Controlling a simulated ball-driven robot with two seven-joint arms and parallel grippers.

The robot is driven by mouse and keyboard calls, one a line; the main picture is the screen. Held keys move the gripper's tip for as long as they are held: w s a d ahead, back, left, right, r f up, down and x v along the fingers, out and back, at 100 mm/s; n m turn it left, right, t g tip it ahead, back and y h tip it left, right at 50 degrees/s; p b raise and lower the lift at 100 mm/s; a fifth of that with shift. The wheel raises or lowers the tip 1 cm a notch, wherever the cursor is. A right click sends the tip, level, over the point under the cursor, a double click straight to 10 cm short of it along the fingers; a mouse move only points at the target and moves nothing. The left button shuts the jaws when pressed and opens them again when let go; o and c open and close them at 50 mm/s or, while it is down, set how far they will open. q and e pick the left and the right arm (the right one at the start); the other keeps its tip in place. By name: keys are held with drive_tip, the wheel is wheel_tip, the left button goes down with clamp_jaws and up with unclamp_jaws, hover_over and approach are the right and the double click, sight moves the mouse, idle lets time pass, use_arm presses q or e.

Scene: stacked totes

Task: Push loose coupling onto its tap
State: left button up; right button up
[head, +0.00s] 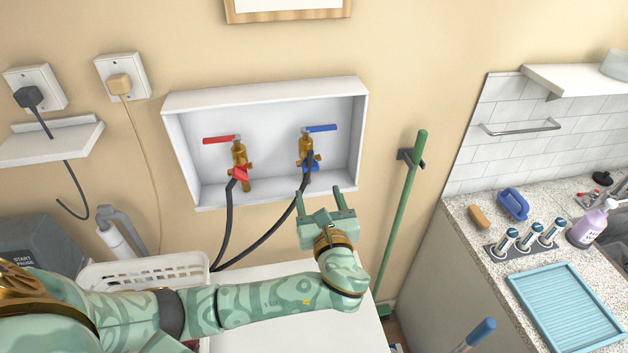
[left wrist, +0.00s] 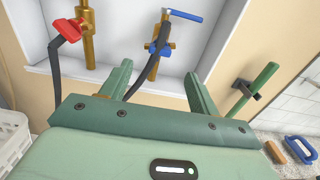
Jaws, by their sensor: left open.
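A brass tap with a red lever (head: 222,140) and one with a blue lever (head: 321,128) sit in a white recessed wall box (head: 265,98). A red coupling (head: 239,174) on a dark hose is tilted beside the red tap's outlet; in the left wrist view the red coupling (left wrist: 68,31) looks apart from that brass outlet. A blue coupling (head: 312,167) is at the blue tap, partly hidden by its dark hose; I cannot tell how it is seated. My left gripper (head: 319,196) is open and empty, below and in front of the blue tap. My right gripper is out of view.
Dark hoses (head: 262,242) run down from the box behind my left arm. A green pole (head: 401,212) stands right of the box. A white basket (head: 150,270) is at lower left, and a counter (head: 470,225) is at right.

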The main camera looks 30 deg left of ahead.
use_arm(q)
drive_tip(key=v, duration=0.8)
drive_tip(key=shift+b, duration=0.35)
drive_tip(key=shift+s+d, duration=0.1)
